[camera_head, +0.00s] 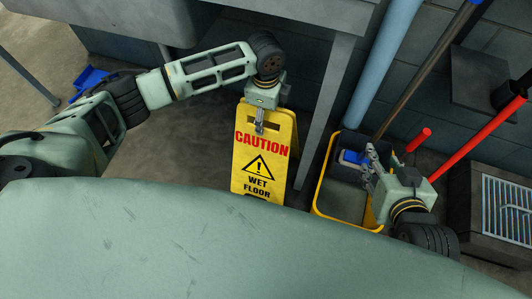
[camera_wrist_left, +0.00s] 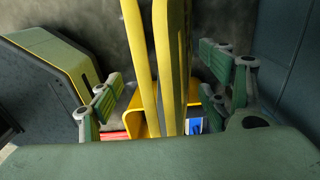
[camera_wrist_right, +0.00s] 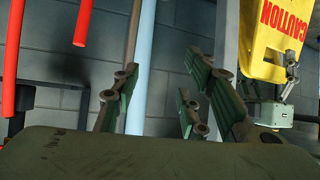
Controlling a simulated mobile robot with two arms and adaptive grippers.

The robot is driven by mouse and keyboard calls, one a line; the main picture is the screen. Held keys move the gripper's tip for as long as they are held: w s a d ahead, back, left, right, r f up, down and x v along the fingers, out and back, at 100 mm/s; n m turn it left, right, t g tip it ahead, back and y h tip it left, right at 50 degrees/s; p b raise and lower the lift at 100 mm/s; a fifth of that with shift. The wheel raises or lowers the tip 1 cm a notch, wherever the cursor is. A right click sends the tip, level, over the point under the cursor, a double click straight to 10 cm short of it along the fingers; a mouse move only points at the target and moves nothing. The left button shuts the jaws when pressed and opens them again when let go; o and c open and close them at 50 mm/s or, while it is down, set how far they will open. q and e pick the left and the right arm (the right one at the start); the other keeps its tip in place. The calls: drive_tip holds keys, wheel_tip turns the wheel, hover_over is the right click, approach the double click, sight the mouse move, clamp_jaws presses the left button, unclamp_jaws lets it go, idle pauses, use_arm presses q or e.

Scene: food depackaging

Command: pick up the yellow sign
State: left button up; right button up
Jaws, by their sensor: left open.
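The yellow sign (camera_head: 262,172), a folding caution board marked "CAUTION WET FLOOR", stands upright on the floor in the head view. My left gripper (camera_head: 262,122) is at its top edge, with one finger in front of the face. In the left wrist view the yellow sign (camera_wrist_left: 172,50) shows edge-on, its two panels between the spread fingers of my left gripper (camera_wrist_left: 160,95), with gaps on both sides. My right gripper (camera_head: 371,160) is above the yellow bucket. In the right wrist view its fingers (camera_wrist_right: 160,95) are apart with nothing between them; the sign (camera_wrist_right: 278,40) shows at upper right.
The yellow bucket (camera_head: 322,205) stands right of the sign, with blue and red handles near it. A grey table leg (camera_head: 325,105) rises close to the sign's right side. A blue pipe (camera_head: 383,60) and a grey block wall are behind. A metal grate (camera_head: 505,207) is at right.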

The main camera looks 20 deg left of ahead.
use_arm(q)
drive_tip(key=shift+f, duration=0.75)
use_arm(e)
drive_tip(key=shift+w+a+r+t+y, duration=0.15)
drive_tip(key=shift+w+a+r+t, duration=0.05)
drive_tip(key=shift+w+r+t, duration=0.35)
drive_tip(key=shift+w+a+r+t+y, duration=0.2)
drive_tip(key=shift+w+r+t, duration=0.2)
drive_tip(key=shift+r, duration=0.25)
use_arm(q)
drive_tip(key=shift+s, duration=0.1)
clamp_jaws()
